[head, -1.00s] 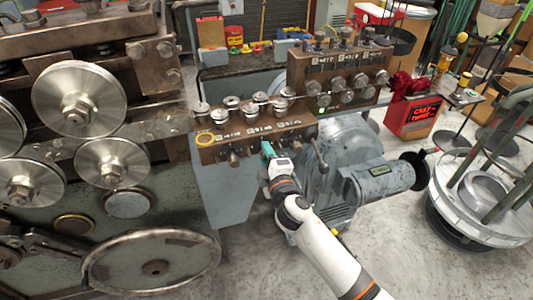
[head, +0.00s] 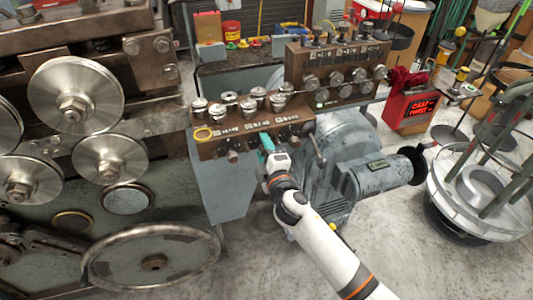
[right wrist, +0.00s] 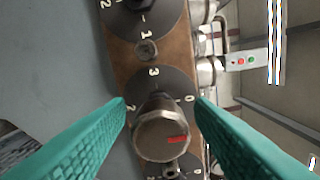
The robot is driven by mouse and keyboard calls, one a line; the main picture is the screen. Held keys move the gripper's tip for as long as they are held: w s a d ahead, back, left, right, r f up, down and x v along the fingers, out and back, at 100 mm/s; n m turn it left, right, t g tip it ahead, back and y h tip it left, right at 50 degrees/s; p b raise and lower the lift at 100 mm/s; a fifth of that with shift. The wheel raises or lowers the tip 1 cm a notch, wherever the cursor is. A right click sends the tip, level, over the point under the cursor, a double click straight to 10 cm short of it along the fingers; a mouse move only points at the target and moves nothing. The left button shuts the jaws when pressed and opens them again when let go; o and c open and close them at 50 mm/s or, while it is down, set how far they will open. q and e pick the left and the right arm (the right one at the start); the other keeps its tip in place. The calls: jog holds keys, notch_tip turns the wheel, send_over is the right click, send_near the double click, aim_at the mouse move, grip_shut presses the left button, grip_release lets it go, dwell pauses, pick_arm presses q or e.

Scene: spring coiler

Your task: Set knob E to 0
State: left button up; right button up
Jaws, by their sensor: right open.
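My right gripper (head: 264,143) is open at the front face of the brown control box (head: 207,152). In the right wrist view its teal fingers (right wrist: 160,105) stand on either side of a metal knob (right wrist: 161,128). A red mark shows on the knob's lower right face. The round dial behind it (right wrist: 166,84) carries 3 at the top, 2 at the left and 0 at the right. I cannot read a letter E, so I cannot tell which knob this is. Whether the fingers touch the knob is not clear. My left gripper is out of view.
Other small knobs (head: 232,156) line the box front, and several round metal caps (head: 249,104) stand on top. A second knob panel (head: 320,95) stands behind. Another dial (right wrist: 145,12) sits above in the wrist view.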

jog(key=b+v, duration=0.1)
jog(key=v, duration=1.1)
jog(key=s+d+f+m+g+h, duration=0.1)
jog(key=s+d+f+m+g, duration=0.15)
jog(key=f, duration=0.85)
jog(key=s+d+f+m+g+h, duration=0.2)
jog(key=d+f+g, duration=0.15)
jog(key=f, duration=0.75)
jog(key=s+d+f+m+g+h, duration=0.1)
jog(key=s+d+f+m+g, duration=0.2)
jog(key=f, duration=0.9)
jog(key=s+d+f+m+g+h, duration=0.15)
jog(key=s+d+f+m, duration=0.35)
jog(key=s+f, duration=0.8)
jog(key=s+d+f+m+g, duration=0.2)
jog(key=s+d+f, duration=0.1)
jog(key=s, duration=0.8)
jog(key=s+d+f+m+g, duration=0.2)
jog(key=s+f, duration=0.3)
jog(key=s, duration=0.6)
jog(key=shift+d+m+g, duration=0.35)
jog(key=shift+d+g, duration=0.1)
jog(key=shift+g, duration=0.4)
